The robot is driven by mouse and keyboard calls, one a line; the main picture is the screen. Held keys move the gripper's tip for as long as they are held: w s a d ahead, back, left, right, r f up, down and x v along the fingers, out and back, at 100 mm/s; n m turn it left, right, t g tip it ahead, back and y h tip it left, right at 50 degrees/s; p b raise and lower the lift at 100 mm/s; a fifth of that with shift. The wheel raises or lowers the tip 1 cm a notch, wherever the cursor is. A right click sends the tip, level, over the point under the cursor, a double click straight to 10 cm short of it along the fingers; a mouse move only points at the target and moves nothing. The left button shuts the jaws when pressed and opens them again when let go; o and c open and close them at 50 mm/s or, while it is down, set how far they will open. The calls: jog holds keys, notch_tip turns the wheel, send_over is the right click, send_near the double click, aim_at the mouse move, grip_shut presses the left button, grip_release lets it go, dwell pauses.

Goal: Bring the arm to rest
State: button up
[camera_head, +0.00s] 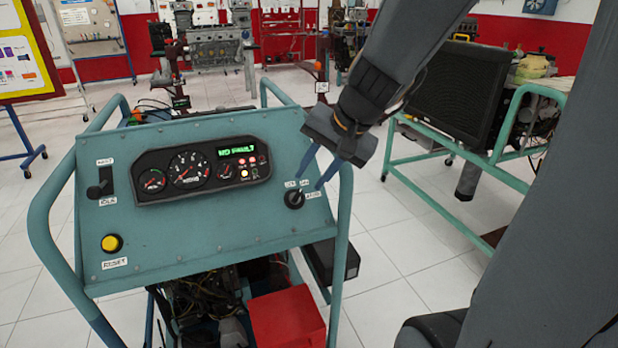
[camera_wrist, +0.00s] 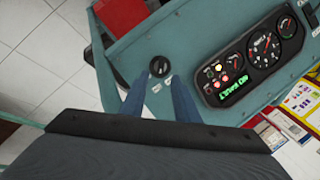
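My gripper (camera_head: 308,181) hangs over the right side of the teal engine trainer panel (camera_head: 225,235). Its two blue fingers are apart, with nothing seen held between them. A black rotary switch (camera_head: 294,199) sits on the panel just below the fingertips. In the wrist view my gripper (camera_wrist: 161,77) points at this switch (camera_wrist: 160,67), which shows between and just beyond the fingertips. Whether a finger touches it I cannot tell. The gauge cluster (camera_head: 200,168) has a lit green display, which seems to read "NO FAULT".
A black lever (camera_head: 101,188) and a yellow button (camera_head: 112,243) are on the panel's left. Teal tube rails (camera_head: 342,250) frame the trainer. Another trainer with a black radiator (camera_head: 456,90) stands at right. Tiled floor (camera_head: 400,250) lies open between them.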

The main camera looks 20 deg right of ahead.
dwell(0.5)
jog(key=s+a+f+n+g+h, duration=0.2)
jog(key=s+f+n+g, duration=0.3)
jog(key=s, duration=0.8)
notch_tip(320, 180, down, 5)
jog(key=n, duration=0.3)
jog(key=shift+s+a+f+h, duration=0.15)
jog(key=shift+a+h, duration=0.2)
jog(key=shift+h, duration=0.05)
dwell(0.8)
